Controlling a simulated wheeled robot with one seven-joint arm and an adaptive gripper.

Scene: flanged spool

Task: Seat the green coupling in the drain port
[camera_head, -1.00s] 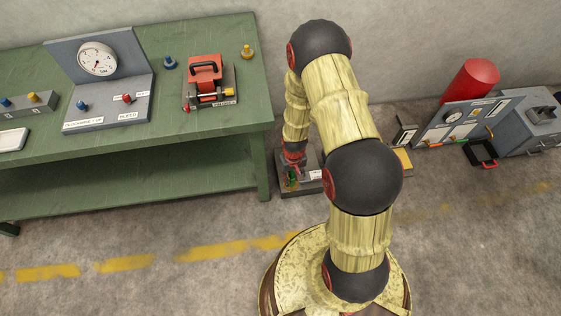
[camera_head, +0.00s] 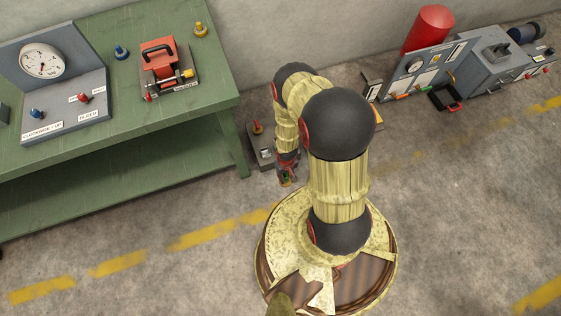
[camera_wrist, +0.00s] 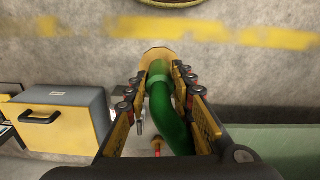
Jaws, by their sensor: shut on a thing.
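The green coupling (camera_wrist: 168,108) is a smooth, curved green tube between my fingers in the wrist view, with a pale yellow end at the fingertips. My gripper (camera_wrist: 159,74) is shut on it. In the head view my gripper (camera_head: 287,180) hangs low in front of the grey floor block, and only a speck of green shows there. The grey block (camera_head: 262,154) stands on the floor beside the bench leg, with a red-topped fitting (camera_head: 257,128) on it. I cannot make out the drain port; my arm may hide part of the block.
Grey equipment (camera_head: 490,62) and a red cylinder (camera_head: 428,30) stand along the wall at right. The floor with the yellow line (camera_head: 205,234) is mostly clear.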

